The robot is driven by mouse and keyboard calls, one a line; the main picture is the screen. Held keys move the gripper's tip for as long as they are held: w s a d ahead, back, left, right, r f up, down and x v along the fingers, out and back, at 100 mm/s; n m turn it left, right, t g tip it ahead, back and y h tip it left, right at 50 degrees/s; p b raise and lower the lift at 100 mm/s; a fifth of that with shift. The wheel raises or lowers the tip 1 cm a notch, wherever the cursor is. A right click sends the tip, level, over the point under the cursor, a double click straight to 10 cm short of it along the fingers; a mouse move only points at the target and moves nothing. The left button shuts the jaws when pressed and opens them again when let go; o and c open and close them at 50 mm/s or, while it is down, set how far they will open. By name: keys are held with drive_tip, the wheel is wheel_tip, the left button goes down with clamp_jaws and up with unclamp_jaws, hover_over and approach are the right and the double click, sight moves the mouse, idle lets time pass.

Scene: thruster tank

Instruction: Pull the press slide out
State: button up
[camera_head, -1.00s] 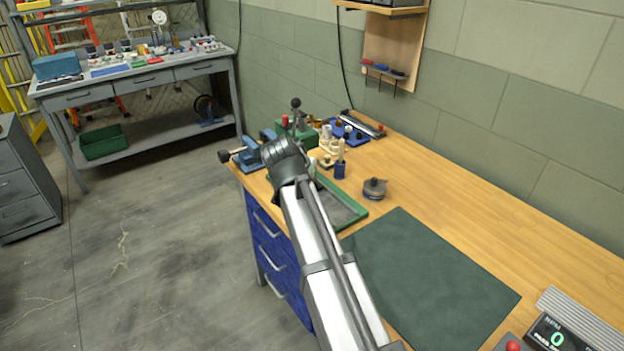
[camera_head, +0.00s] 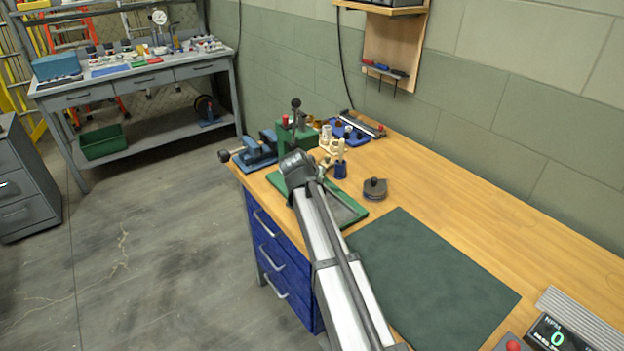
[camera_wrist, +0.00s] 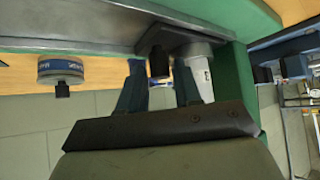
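The green press (camera_head: 290,132) with an upright black-knobbed lever stands at the far end of the wooden bench. I cannot make out its slide for sure. In the head view my forearm ends over the green-rimmed tray in front of the press and hides my fingers. In the wrist view my gripper (camera_wrist: 160,88) has its two fingers apart. A small black knob-like part (camera_wrist: 158,62) shows between or just beyond them, below a dark plate. I cannot tell whether the fingers touch it. A pale cylinder (camera_wrist: 201,72) is partly behind the right finger.
A blue device (camera_head: 262,147) with a black-knobbed handle stands left of the press. A round grey piece with a black knob (camera_head: 375,188) stands right of the tray (camera_head: 352,216). Small pale and blue parts (camera_head: 340,165) stand near the press. The green mat (camera_head: 430,280) is clear.

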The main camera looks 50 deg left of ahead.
clamp_jaws()
idle(0.4)
drive_tip(key=d, duration=1.2)
drive_tip(key=shift+d, duration=0.25)
unclamp_jaws()
drive_tip(key=shift+d, duration=0.15)
